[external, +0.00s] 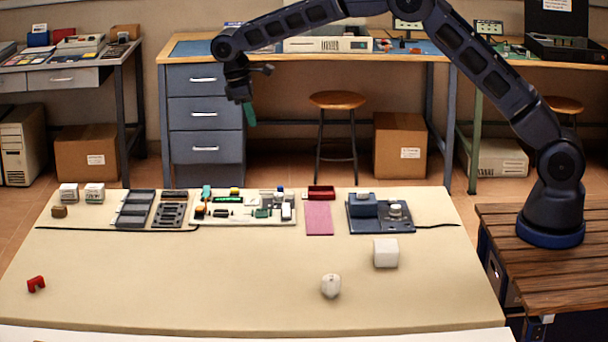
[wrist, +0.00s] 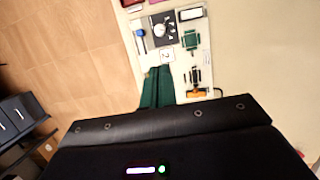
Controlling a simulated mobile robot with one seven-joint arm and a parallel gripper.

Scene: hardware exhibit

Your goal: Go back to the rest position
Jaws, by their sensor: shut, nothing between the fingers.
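My gripper (external: 248,112) hangs from the end of my raised arm, high above the back left part of the table and pointing down. Its green fingers also show in the wrist view (wrist: 158,88), close together and shut with nothing between them. It touches nothing on the table. My arm reaches from its base on the wooden stand at the right, up and across to the left.
The beige table (external: 180,280) holds a white board of parts (external: 245,218), a grey tray (external: 135,210), a pink mat (external: 319,219), a blue device (external: 380,214), a white cube (external: 386,253), a white rounded object (external: 330,286) and a red piece (external: 36,284). The front middle is mostly clear.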

